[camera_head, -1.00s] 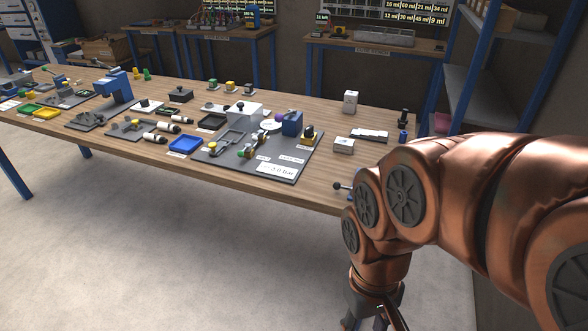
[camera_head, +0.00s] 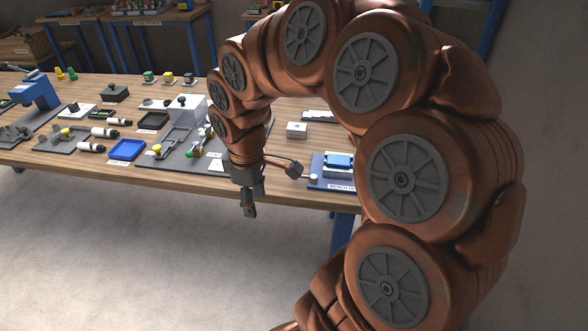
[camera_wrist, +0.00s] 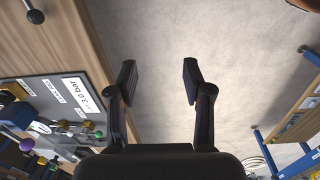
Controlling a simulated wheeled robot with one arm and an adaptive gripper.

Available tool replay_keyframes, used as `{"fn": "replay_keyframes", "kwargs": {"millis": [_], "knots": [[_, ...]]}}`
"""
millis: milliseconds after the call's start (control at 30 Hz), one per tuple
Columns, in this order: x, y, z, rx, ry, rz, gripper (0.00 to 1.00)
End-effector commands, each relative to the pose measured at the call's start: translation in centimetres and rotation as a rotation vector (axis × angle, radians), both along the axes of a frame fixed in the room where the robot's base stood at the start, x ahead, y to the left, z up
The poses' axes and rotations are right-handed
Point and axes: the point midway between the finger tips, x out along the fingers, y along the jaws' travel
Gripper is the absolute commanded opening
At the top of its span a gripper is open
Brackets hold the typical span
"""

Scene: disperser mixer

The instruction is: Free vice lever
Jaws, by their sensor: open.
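My gripper (camera_head: 248,207) hangs just off the front edge of the workbench, pointing down. In the wrist view my gripper (camera_wrist: 159,72) is open and empty, its fingers over bare floor. A blue vice (camera_head: 338,160) with a grey body sits on a labelled blue plate at the bench's right front corner. A dark ball knob (camera_head: 295,169) and a pale knob show at its left, partly behind my arm; they seem to be the lever. In the wrist view a ball-ended rod (camera_wrist: 32,13) lies at the upper left, clear of my fingers. How the lever is held cannot be told.
A dark panel (camera_head: 168,160) with valves and fittings lies left of my gripper. A blue tray (camera_head: 127,149) and a white box (camera_head: 297,130) stand on the bench. The floor (camera_head: 120,255) in front is free.

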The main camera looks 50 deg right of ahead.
Motion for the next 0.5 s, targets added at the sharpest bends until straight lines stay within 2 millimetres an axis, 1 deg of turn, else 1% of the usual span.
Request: {"fn": "replay_keyframes", "kwargs": {"millis": [33,67,100,167,200,300,400,500], "knots": [[1.5,-2.1,-0.2,-0.002,-0.013,0.032,0.50],[2.3,-3.4,-0.2,-0.007,-0.025,0.055,0.50],[3.2,-5.2,-0.4,-0.016,-0.038,0.085,0.50],[4.3,-7.8,-0.8,-0.028,-0.051,0.124,0.50],[4.9,-9.5,-1.1,-0.037,-0.060,0.147,0.50],[5.9,-13.6,-1.8,-0.064,-0.077,0.194,0.50],[6.2,-16.6,-2.6,-0.084,-0.084,0.228,0.50],[6.3,-18.5,-3.1,-0.099,-0.086,0.247,0.50]]}}
